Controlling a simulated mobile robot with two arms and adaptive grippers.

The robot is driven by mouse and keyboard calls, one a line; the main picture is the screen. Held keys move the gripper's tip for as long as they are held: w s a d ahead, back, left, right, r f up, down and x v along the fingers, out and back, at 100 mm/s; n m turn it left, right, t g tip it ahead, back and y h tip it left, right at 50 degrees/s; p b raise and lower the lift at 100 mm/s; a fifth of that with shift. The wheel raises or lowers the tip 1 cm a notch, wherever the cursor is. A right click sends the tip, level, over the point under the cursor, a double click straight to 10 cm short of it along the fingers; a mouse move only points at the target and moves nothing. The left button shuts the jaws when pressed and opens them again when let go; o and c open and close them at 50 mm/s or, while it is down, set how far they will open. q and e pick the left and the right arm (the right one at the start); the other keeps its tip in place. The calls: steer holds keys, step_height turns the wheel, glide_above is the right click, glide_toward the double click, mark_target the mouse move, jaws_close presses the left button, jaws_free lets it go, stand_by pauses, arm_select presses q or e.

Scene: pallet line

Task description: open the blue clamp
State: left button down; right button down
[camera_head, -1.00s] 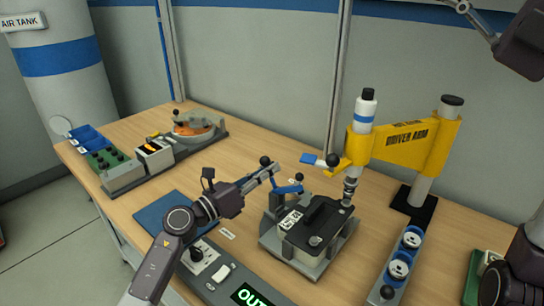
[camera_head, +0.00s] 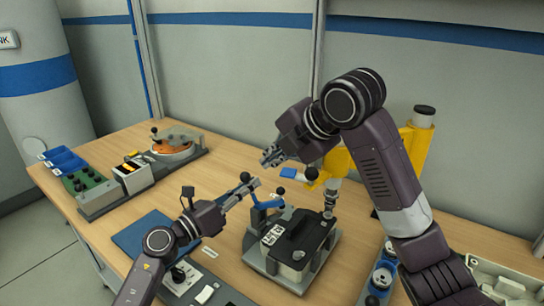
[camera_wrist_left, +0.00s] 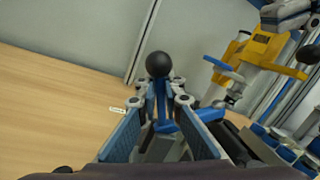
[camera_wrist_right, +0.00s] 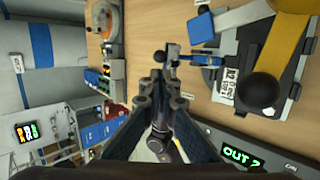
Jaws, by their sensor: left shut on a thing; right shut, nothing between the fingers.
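The blue clamp (camera_head: 266,204) stands at the left edge of a grey fixture (camera_head: 262,262), beside a black-topped box (camera_head: 303,236). Its lever carries a black ball knob (camera_head: 245,177). My left gripper (camera_head: 254,184) is shut on the blue lever just below the knob. The left wrist view shows the knob (camera_wrist_left: 159,64) above the fingertips and the blue lever (camera_wrist_left: 161,98) upright between them. My right gripper (camera_head: 272,158) is shut and empty, above and behind the clamp. In the right wrist view, the knob (camera_wrist_right: 160,58) shows beyond the right fingertips.
A yellow driver arm (camera_head: 416,145) stands behind the box, partly hidden by my right arm. Its blue-tipped handle (camera_head: 290,173) hangs near the clamp. A blue mat (camera_head: 148,232) and control panel (camera_head: 203,284) lie in front. The table's back middle is clear.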

mark_target(247, 174)
arm_select(q)
steer(key=shift+w+a+r, duration=0.15)
steer(key=shift+a+r, duration=0.1)
steer(key=shift+r, duration=0.3)
arm_select(e)
steer(key=x, duration=1)
steer(key=shift+w, duration=0.1)
arm_select(q)
steer(key=shift+d, duration=0.25)
arm_select(e)
steer(key=shift+w+a+f, duration=0.3)
steer(key=shift+w+f, duration=0.05)
steer(key=shift+f, duration=0.05)
arm_select(q)
steer(key=c, duration=2.1)
jaws_free()
steer(key=shift+a, duration=0.15)
arm_select(e)
steer(key=shift+a, duration=0.25)
arm_select(q)
steer(key=shift+o, duration=0.6)
arm_select(e)
steer(key=shift+f, duration=0.1)
steer(key=shift+d, duration=0.1)
